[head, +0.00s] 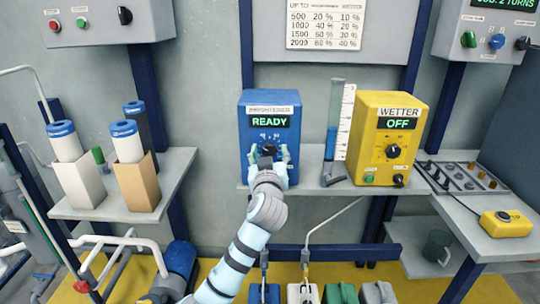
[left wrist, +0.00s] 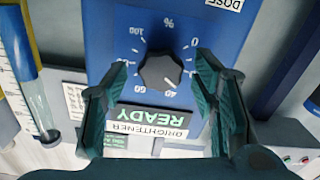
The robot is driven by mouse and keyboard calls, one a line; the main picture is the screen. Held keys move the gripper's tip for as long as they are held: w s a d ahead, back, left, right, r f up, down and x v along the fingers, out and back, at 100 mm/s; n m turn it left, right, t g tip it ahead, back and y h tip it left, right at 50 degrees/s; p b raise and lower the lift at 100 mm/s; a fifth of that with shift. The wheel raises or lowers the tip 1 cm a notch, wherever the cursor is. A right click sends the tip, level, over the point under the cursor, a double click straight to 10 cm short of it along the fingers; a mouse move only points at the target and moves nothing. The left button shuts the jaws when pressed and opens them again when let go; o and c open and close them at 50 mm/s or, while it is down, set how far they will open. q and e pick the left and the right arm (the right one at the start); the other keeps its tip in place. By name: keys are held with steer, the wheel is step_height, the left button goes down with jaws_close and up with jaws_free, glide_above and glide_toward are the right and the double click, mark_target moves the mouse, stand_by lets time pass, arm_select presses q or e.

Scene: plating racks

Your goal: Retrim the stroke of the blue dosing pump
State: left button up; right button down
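The blue dosing pump (head: 256,112), labelled brightener, stands on the middle shelf; its display (head: 269,122) reads READY. In the left wrist view, upside down, the pump's face (left wrist: 115,20) shows a dark stroke knob (left wrist: 161,70) inside a percent scale from 0 to 100. A small pale mark at the knob's edge seems to face near 40; I cannot read it exactly. My left gripper (head: 268,160) is in front of the pump. In the wrist view its fingers (left wrist: 163,95) are open on either side of the knob, with visible gaps. My right gripper is not in view.
A yellow wetter pump (head: 385,112) reading OFF stands right, beyond a clear graduated cylinder (head: 334,120). A wall chart (head: 324,24) lists amounts and percentages. Bottles in cartons (head: 137,183) are left; a yellow pendant box (head: 506,223) is right. Several jugs (head: 341,293) stand below.

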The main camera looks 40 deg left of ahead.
arm_select(q)
steer(key=v, duration=1.2)
